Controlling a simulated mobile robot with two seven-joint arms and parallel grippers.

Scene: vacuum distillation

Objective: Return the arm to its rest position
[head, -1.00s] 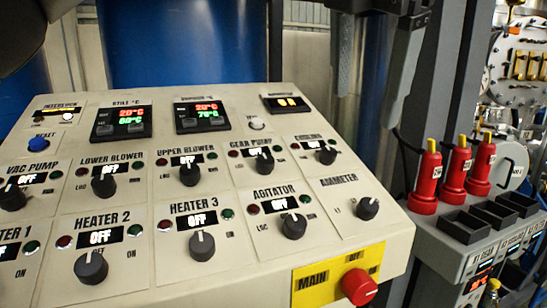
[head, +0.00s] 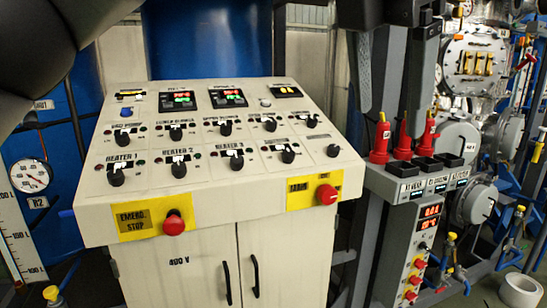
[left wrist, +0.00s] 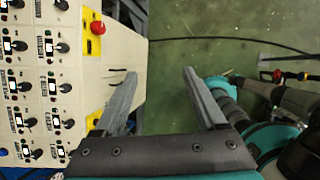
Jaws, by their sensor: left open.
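The control cabinet (head: 200,262) carries knobs, displays, a red emergency stop (head: 173,223) and a red main button (head: 326,194). Red bottle-like items (head: 381,140) stand on a grey console to the right.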

